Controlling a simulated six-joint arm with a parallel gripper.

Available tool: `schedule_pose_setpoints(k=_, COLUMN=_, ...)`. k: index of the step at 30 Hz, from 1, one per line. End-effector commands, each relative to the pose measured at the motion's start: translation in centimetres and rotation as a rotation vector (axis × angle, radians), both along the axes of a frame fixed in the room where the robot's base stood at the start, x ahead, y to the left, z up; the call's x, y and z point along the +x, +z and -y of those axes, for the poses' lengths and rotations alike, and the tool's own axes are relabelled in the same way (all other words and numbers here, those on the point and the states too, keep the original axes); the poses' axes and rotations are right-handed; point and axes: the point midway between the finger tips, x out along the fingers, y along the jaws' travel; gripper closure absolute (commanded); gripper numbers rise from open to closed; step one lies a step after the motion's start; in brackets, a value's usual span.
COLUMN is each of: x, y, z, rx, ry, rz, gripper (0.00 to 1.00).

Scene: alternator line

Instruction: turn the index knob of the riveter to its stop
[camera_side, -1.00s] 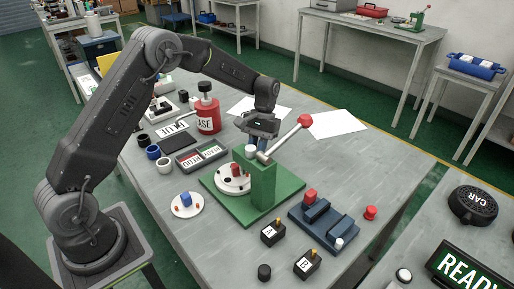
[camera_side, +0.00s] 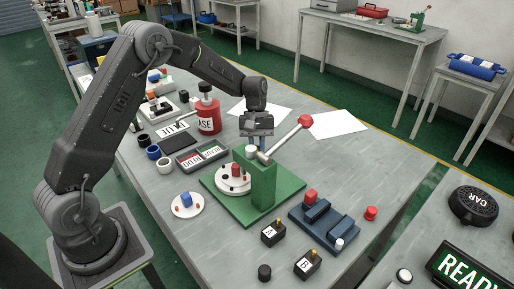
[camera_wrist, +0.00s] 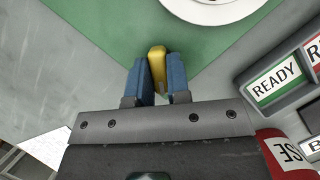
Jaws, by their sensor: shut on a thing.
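The riveter (camera_side: 264,186) is a green post on a green base plate (camera_side: 236,209), with a grey lever ending in a red ball. A white round plate (camera_side: 232,188) with small parts sits on the base in front of the post. The yellow index knob (camera_wrist: 157,62) shows in the wrist view at a corner of the green base. My gripper (camera_wrist: 158,75) has its two blue fingers on either side of the knob and is shut on it. In the side view my gripper (camera_side: 257,139) is behind the post, and the knob is hidden there.
A red bottle (camera_side: 208,118) and a tray with red and green labels (camera_side: 203,155) stand left of the riveter. A blue fixture (camera_side: 323,225) and black blocks A (camera_side: 272,233) and B (camera_side: 307,264) are in front. White sheets (camera_side: 335,124) lie behind.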

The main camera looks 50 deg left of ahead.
Motion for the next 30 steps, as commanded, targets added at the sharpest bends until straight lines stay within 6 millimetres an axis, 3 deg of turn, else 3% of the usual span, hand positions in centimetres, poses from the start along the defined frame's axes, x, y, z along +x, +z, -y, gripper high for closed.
schedule_pose_setpoints(k=9, x=-0.25, y=-0.33, z=0.06, rx=-0.002, ry=0.132, rz=-0.009, gripper=1.00)
schedule_pose_setpoints(k=25, x=-0.28, y=-0.41, z=0.09, rx=-0.002, ry=0.166, rz=-0.011, gripper=1.00)
schedule_pose_setpoints(k=26, x=-0.28, y=-0.41, z=0.09, rx=-0.002, ry=0.166, rz=-0.011, gripper=0.82)
schedule_pose_setpoints(k=30, x=-0.31, y=-0.43, z=0.07, rx=-0.001, ry=0.163, rz=-0.012, gripper=0.68)
